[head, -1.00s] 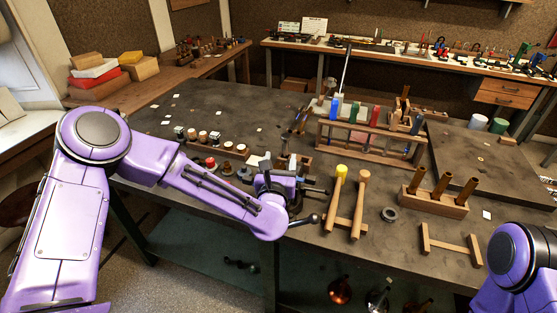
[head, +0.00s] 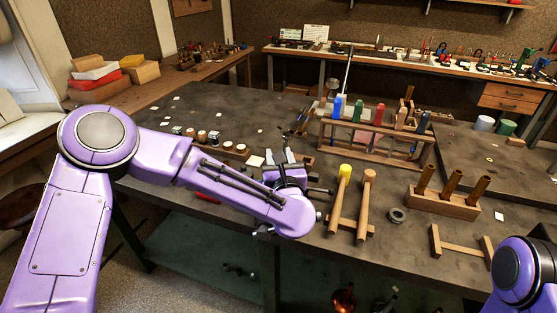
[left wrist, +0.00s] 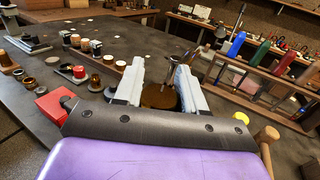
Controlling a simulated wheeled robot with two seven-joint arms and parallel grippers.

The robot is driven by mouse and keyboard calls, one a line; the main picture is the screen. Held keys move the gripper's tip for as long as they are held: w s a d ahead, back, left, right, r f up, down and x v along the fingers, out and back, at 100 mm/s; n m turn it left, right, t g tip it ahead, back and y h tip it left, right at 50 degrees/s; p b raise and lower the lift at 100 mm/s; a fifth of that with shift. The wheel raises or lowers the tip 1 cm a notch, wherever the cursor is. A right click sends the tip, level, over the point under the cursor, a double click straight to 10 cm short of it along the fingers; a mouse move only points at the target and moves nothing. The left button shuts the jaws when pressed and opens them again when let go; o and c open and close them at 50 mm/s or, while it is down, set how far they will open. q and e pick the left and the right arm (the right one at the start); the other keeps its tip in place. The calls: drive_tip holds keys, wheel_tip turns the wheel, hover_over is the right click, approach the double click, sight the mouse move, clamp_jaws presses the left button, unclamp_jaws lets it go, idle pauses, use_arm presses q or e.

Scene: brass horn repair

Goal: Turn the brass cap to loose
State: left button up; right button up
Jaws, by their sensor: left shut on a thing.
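My left gripper (head: 279,158) is at the near edge of the bench, above the dark vise-like parts. In the left wrist view its two pale fingers (left wrist: 158,88) stand on either side of a round brass piece, which looks like the brass cap (left wrist: 158,97). The gripper is shut on it. The fingers hide the sides of the cap, and the wrist's dark plate hides its lower part. In the head view my arm and gripper hide the cap. My right gripper is out of view; only a purple part of my right arm shows at lower right.
Two mallets (head: 343,190) lie just right of my left gripper. A rack with coloured handles (head: 373,145) stands behind them. A block with brass tubes (head: 443,203) is farther right. Small caps and parts (left wrist: 85,72) stand left of the gripper.

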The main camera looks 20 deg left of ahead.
use_arm(q)
drive_tip(key=o, duration=1)
wheel_tip(320, 180, up, 3)
drive_tip(key=shift+r+b, duration=0.1)
drive_tip(key=shift+b, duration=0.55)
drive_tip(key=s+d+r+b, duration=0.1)
drive_tip(key=s+r, duration=0.2)
drive_tip(key=s, duration=0.1)
drive_tip(key=s+d+r+b, duration=0.1)
drive_tip(key=s+r+b, duration=0.1)
drive_tip(key=s, duration=0.3)
drive_tip(key=s+d+r+b, duration=0.2)
drive_tip(key=s+r, duration=0.2)
drive_tip(key=shift+s+r, duration=0.2)
drive_tip(key=shift+r, duration=0.2)
